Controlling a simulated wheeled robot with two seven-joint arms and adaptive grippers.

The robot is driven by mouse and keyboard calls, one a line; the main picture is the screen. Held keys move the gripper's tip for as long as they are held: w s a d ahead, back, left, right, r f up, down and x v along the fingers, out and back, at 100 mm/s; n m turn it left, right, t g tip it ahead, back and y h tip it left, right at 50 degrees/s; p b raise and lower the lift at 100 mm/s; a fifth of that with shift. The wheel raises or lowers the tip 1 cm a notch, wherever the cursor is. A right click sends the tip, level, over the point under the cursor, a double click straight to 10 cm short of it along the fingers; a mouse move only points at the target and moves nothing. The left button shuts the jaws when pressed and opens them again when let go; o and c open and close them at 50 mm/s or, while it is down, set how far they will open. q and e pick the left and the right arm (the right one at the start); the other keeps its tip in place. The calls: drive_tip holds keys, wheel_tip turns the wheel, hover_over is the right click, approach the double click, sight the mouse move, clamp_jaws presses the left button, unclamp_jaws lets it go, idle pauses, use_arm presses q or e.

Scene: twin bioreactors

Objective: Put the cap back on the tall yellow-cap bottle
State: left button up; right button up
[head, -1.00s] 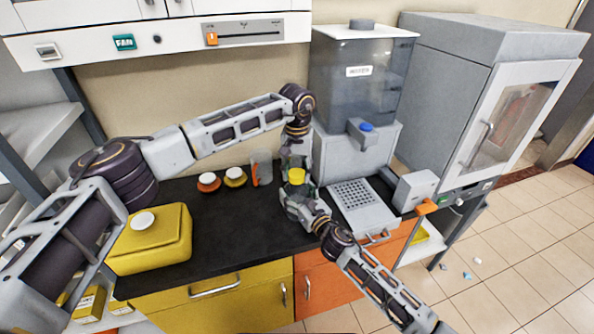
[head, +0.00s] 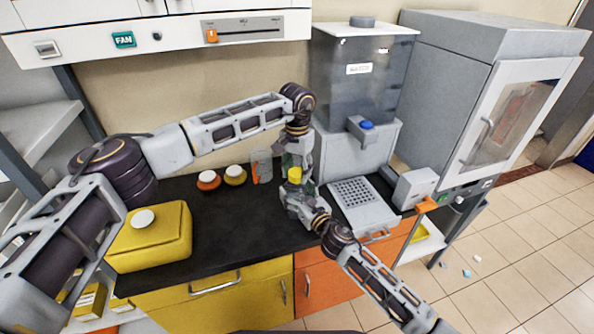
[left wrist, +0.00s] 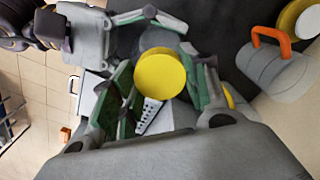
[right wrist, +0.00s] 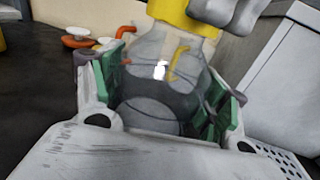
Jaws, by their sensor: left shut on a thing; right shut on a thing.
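The tall bottle (right wrist: 150,90) is clear with dark contents and stands upright between the fingers of my right gripper (right wrist: 170,110), which is shut on it. The yellow cap (left wrist: 160,74) is between the fingers of my left gripper (left wrist: 158,88), which is shut on it. In the head view the cap (head: 294,174) is directly above my right gripper (head: 298,200). In the right wrist view the cap (right wrist: 185,14) is at the bottle's top. I cannot tell whether it is fully seated. The bottle is mostly hidden by the grippers in the head view.
A clear jug with an orange handle (head: 263,165) stands close left of the grippers. A dispenser (head: 355,150) and perforated tray (head: 372,218) are to the right.

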use_arm(q)
drive_tip(key=shift+m, duration=1.4)
drive_tip(key=o, duration=0.8)
drive_tip(key=shift+c, duration=0.2)
drive_tip(key=shift+r, duration=0.1)
drive_tip(key=shift+r, duration=2.15)
drive_tip(key=shift+r, duration=0.1)
drive_tip(key=shift+c, duration=0.3)
